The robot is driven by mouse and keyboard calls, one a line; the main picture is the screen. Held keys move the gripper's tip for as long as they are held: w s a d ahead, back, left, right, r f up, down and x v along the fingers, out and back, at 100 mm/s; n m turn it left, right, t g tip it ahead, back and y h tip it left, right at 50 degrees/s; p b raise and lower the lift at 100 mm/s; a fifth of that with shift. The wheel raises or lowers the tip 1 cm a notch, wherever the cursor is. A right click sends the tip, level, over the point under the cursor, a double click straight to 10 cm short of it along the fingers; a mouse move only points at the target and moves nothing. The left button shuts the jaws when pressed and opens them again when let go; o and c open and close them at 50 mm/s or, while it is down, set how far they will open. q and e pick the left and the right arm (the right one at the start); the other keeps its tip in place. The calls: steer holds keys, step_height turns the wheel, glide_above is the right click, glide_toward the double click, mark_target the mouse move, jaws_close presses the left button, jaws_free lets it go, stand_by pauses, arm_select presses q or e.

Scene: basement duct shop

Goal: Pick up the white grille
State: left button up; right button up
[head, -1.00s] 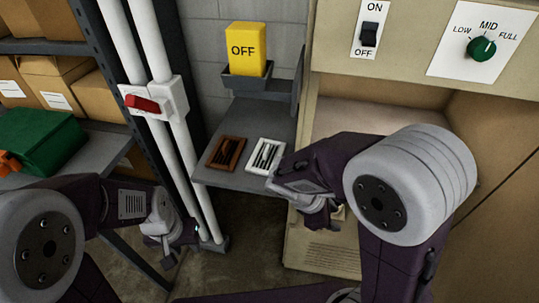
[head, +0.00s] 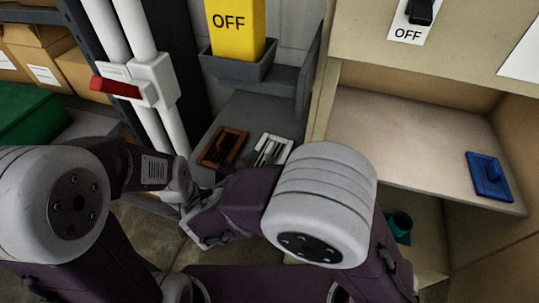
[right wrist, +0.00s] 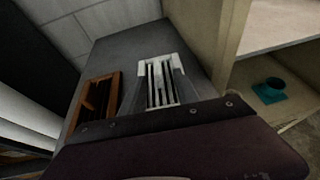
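The white grille (head: 272,148), a pale frame with dark slots, lies on a grey shelf (head: 262,110), right of a brown grille (head: 223,147). It also shows in the right wrist view (right wrist: 159,82). My right gripper (head: 268,160) reaches over the shelf's near part at the white grille. In the right wrist view its grey fingers lie on either side of the grille and look open; contact cannot be told. My right arm covers part of the shelf's front. My left gripper (head: 181,190) hangs beside the white pipes, partly hidden; its opening is unclear.
A yellow OFF block (head: 237,30) sits in a grey holder behind the shelf. White pipes with a red-handled switch (head: 116,88) stand left.

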mark_target(267, 152)
steer(key=shift+x, duration=1.2)
steer(key=x, duration=0.4)
steer(key=shift+w, duration=0.5)
steer(key=shift+s+a, duration=0.1)
steer(key=shift+s, duration=0.05)
steer(key=c, duration=0.6)
jaws_close()
steer(key=shift+b, duration=0.3)
